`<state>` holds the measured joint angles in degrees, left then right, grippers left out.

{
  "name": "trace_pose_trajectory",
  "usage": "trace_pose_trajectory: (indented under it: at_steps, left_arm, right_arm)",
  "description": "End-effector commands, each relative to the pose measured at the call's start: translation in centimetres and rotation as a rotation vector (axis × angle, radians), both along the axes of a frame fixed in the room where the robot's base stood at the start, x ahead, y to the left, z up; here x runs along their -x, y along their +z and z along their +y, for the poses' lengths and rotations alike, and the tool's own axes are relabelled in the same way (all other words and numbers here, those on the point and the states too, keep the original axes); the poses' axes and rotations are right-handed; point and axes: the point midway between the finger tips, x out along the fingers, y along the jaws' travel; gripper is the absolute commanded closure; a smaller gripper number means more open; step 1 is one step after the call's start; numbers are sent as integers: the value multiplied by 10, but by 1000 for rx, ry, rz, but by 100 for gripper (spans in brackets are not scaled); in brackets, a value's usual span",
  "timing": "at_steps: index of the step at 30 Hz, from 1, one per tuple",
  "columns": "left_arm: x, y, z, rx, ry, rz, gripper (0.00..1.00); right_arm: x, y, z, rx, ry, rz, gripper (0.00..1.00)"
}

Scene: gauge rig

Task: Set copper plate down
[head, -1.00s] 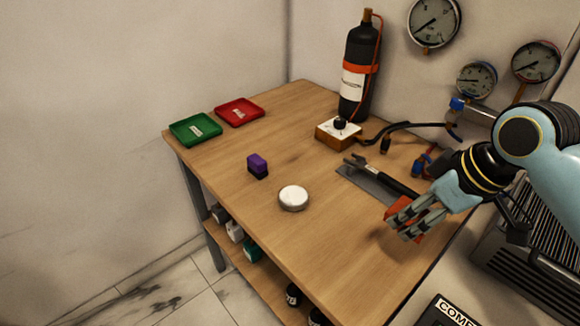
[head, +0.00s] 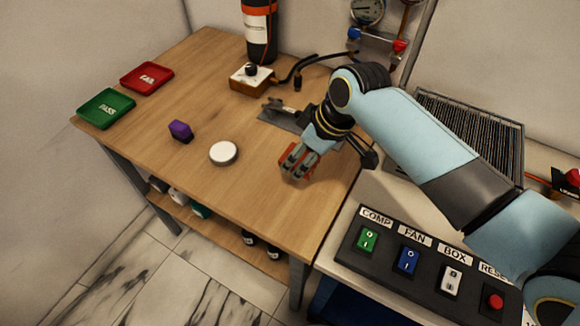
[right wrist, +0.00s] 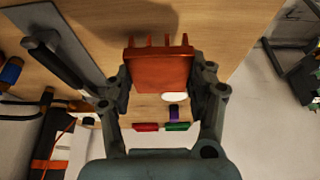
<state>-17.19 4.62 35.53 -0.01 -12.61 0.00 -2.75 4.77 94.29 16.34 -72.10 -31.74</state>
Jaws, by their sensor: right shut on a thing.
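The copper plate (head: 284,158) is an orange-red block. In the right wrist view the plate (right wrist: 158,72) shows short fins along its far edge. My right gripper (head: 297,163) is shut on it, with one finger on each side. It is over the right part of the wooden table (head: 190,80), near the edge. A shadow falls on the wood beyond the plate in the wrist view; I cannot tell how small the gap below it is. My left gripper is not in view.
A white disc (head: 223,153) and a purple block (head: 180,130) stand left of the plate. A grey mat with a tool (head: 285,117) lies behind it. Green (head: 107,108) and red (head: 146,78) trays are at far left. A switch panel (head: 425,262) is at front right.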

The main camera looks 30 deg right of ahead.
Motion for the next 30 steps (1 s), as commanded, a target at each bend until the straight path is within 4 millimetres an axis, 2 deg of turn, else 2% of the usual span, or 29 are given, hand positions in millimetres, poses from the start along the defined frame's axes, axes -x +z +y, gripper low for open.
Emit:
trace_pose_trajectory:
  at_steps: [1, 4, 7, 15, 26, 27, 30]
  left_arm:
    - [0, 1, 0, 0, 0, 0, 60]
    - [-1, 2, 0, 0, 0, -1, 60]
    - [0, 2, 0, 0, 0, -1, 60]
    - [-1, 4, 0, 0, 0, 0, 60]
    - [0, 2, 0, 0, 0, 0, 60]
    - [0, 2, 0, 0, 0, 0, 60]
    - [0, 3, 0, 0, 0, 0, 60]
  right_arm:
    - [-4, -4, 8, -3, -2, -2, 94]
    - [-9, -10, 16, -1, -1, -2, 94]
    - [-10, -16, 19, 0, 0, -1, 94]
    - [-10, -51, 19, 1, -1, -2, 94]
    - [-9, -55, 19, 2, -1, -2, 94]
    - [-9, -56, 19, 2, -1, -1, 42]
    - [-9, -55, 19, 2, -1, -1, 29]
